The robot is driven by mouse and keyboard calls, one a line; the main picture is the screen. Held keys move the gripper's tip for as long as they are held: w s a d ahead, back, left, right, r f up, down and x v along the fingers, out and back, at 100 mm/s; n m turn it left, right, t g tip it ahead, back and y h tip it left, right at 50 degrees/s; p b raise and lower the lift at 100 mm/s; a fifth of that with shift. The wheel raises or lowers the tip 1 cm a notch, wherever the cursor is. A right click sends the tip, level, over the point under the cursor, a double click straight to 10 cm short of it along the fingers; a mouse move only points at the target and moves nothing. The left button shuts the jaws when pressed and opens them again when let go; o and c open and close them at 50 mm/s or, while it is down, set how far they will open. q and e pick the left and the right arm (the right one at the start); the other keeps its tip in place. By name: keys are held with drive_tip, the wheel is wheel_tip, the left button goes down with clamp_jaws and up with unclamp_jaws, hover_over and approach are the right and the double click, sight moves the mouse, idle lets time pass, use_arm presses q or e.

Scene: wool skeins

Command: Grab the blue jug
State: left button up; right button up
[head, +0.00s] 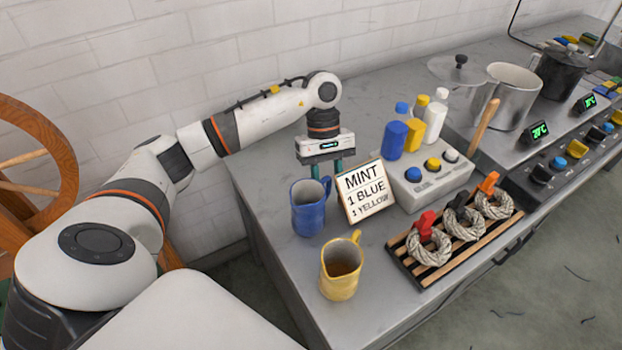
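The blue jug (307,212) stands upright near the table's left edge, with its handle on the right side. My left gripper (326,171) points down just behind the jug's rim and handle. Its two teal fingers are spread apart, and the lower end of the left finger is hidden by the jug. I cannot tell whether a finger touches the jug. My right gripper is not in view. A card (364,192) reading "MINT 1 BLUE 1 YELLOW" stands right of the jug.
A yellow jug (340,278) with brownish contents stands in front. A button box (428,182), dye bottles (394,140) and a slatted rack (462,252) with several skeins are to the right. A metal pot (511,98) stands farther back. Bare tabletop (262,180) lies left of the blue jug.

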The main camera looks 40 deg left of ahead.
use_arm(q)
drive_tip(key=shift+c, duration=0.3)
clamp_jaws()
drive_tip(key=shift+r, duration=0.15)
drive_tip(key=shift+w+a+r+b, duration=0.15)
drive_tip(key=shift+r+b, duration=0.15)
drive_tip(key=shift+r, duration=0.15)
drive_tip(key=w+a, duration=0.1)
drive_tip(key=w+a+b, duration=0.1)
drive_tip(key=shift+w+a, duration=0.1)
drive_tip(key=shift+a, duration=0.2)
drive_tip(key=shift+w+a+r, duration=0.15)
drive_tip(key=shift+r, duration=0.1)
wheel_tip(320, 180, up, 13)
drive_tip(key=p, duration=0.1)
drive_tip(key=shift+r, duration=0.15)
